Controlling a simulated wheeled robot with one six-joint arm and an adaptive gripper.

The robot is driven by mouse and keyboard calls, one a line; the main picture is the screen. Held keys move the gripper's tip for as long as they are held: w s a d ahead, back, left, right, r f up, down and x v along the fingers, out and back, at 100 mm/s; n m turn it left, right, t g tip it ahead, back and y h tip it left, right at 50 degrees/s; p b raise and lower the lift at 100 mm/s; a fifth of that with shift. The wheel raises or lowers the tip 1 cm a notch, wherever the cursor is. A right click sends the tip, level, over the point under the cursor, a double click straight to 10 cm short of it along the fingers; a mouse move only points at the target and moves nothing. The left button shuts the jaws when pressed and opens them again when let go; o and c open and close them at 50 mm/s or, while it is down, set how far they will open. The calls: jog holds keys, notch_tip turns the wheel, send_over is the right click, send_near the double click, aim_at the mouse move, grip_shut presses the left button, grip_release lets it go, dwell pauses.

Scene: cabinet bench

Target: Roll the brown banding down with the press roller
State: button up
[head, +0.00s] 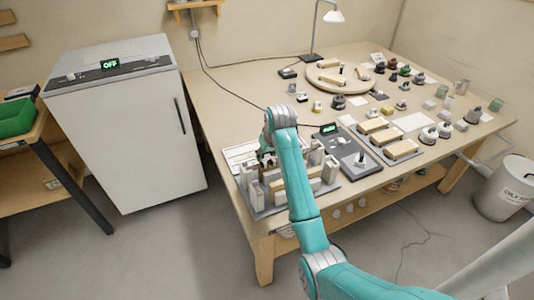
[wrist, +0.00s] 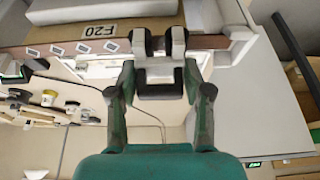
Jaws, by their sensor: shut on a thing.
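The press roller (wrist: 160,74), with a pale and black head, is held between the dark fingers of my gripper (wrist: 160,90) in the wrist view. The brown banding (wrist: 80,46) runs across that view as a narrow strip. The roller's head overlaps the strip in the picture; I cannot tell whether it touches it. In the head view my gripper (head: 267,158) is low over the grey fixture at the table's near left corner. My arm hides part of the fixture, and the roller and banding are too small to make out there.
The fixture's upright pale blocks (head: 316,153) stand close around my gripper. A grey device with a green display (head: 329,128) is just right of my arm. Wooden blocks (head: 385,135) and small tools fill the table's right side. A white cabinet (head: 130,135) stands left of the table.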

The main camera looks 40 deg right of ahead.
jog(key=shift+d, duration=0.1)
jog(key=shift+s+d, duration=0.4)
jog(key=shift+d, duration=0.95)
jog(key=shift+s+d, duration=0.4)
jog(key=shift+d, duration=0.9)
jog(key=shift+s+d, duration=0.4)
jog(key=shift+d, duration=0.95)
jog(key=shift+s+d+f, duration=0.1)
jog(key=shift+s+d, duration=0.15)
jog(key=shift+d, duration=0.6)
jog(key=shift+s+d+f, duration=0.1)
jog(key=shift+s+d, duration=0.15)
jog(key=shift+d, duration=0.65)
jog(key=shift+s+d, duration=0.25)
jog(key=shift+d, duration=0.6)
jog(key=shift+c, duration=0.5)
jog(key=shift+w+a+r, duration=0.1)
jog(key=shift+w+a, duration=0.4)
jog(key=shift+a, duration=1.15)
jog(key=shift+w+a+r, duration=0.1)
jog(key=shift+w+a, duration=0.35)
jog(key=shift+a, duration=1.25)
jog(key=shift+w+a, duration=0.5)
jog(key=shift+a, duration=1.15)
jog(key=shift+w+a+f, duration=0.15)
jog(key=shift+w+a, duration=0.1)
jog(key=shift+a, duration=0.6)
jog(key=shift+w+a+f, duration=0.1)
jog(key=shift+w+a, duration=0.1)
jog(key=shift+a, duration=0.65)
